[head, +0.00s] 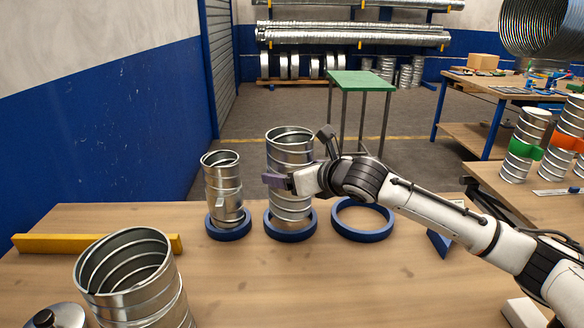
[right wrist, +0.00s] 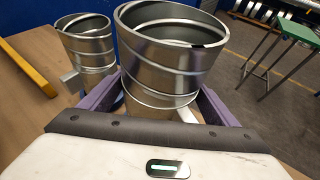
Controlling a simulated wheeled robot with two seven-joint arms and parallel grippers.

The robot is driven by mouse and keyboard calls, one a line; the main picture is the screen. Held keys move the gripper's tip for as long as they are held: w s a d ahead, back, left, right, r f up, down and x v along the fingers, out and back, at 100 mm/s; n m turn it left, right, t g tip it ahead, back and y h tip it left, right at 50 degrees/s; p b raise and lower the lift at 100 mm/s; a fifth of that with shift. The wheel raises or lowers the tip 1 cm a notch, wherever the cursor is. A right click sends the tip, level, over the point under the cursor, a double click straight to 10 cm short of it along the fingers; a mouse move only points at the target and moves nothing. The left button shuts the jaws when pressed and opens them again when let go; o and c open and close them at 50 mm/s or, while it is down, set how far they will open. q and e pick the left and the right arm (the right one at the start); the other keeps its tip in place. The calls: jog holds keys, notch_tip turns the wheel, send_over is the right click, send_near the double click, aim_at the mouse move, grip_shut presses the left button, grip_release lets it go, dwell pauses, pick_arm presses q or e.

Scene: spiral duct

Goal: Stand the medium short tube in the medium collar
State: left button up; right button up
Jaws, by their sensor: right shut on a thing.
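The medium short tube (head: 290,150), a ribbed silver metal cylinder, is upright at the medium collar (head: 291,236), a blue ring on the table. Its lower end is within the ring; I cannot tell whether it rests on the bottom. My right gripper (head: 290,181) comes from the right and is shut on the tube's side below mid-height. In the right wrist view the tube (right wrist: 165,75) stands between the purple finger pads (right wrist: 162,108). The far finger is mostly hidden in the head view. My left gripper is not in view.
A narrower tube (head: 222,180) stands in a smaller blue collar (head: 229,236) to the left. A larger blue collar (head: 362,236) is empty on the right. A wide tube (head: 135,280) stands at the front left. A yellow bar (head: 60,243) lies behind it. The front middle table is clear.

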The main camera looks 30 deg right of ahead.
jog(key=shift+f+b, duration=0.45)
jog(key=shift+f, duration=1.85)
jog(key=o, duration=1.3)
jog(key=shift+f, duration=0.15)
jog(key=shift+s, duration=0.1)
jog(key=v, duration=1)
jog(key=shift+b, duration=0.35)
